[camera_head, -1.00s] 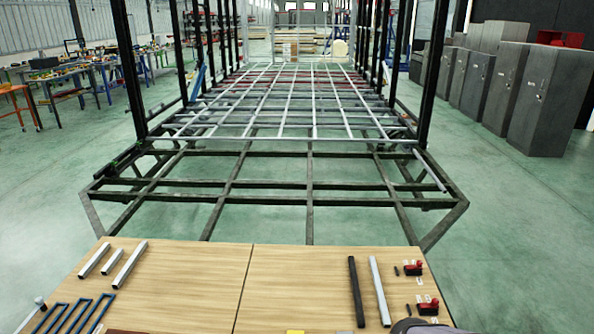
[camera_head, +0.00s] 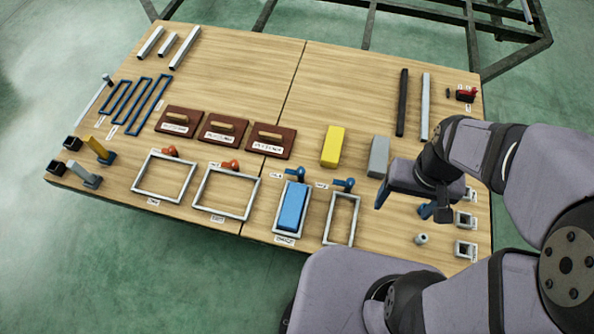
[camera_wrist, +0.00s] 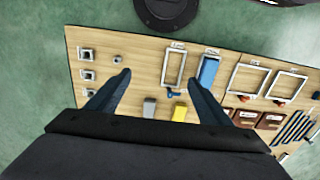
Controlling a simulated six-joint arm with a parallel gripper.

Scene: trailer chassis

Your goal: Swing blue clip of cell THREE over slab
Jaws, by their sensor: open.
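A blue slab (camera_head: 292,206) lies inside the third pale frame from the left (camera_head: 276,222) on the wooden table. It also shows in the wrist view (camera_wrist: 208,70). A blue clip (camera_head: 299,174) sits at that frame's far end, off to the side of the slab's top. The cell labels are too small to read surely. A second blue clip (camera_head: 345,184) sits at the far end of the empty narrow frame (camera_head: 354,222) to the right. My gripper (camera_head: 405,204) is open and empty above the table, right of both frames. Its spread fingers show in the wrist view (camera_wrist: 160,75).
Two frames with orange-red clips (camera_head: 231,164) stand to the left. Brown-red blocks (camera_head: 222,128), a yellow block (camera_head: 332,146) and a grey block (camera_head: 379,156) lie behind. Small square sockets (camera_head: 465,248) line the right edge. Bare wood lies at the back middle.

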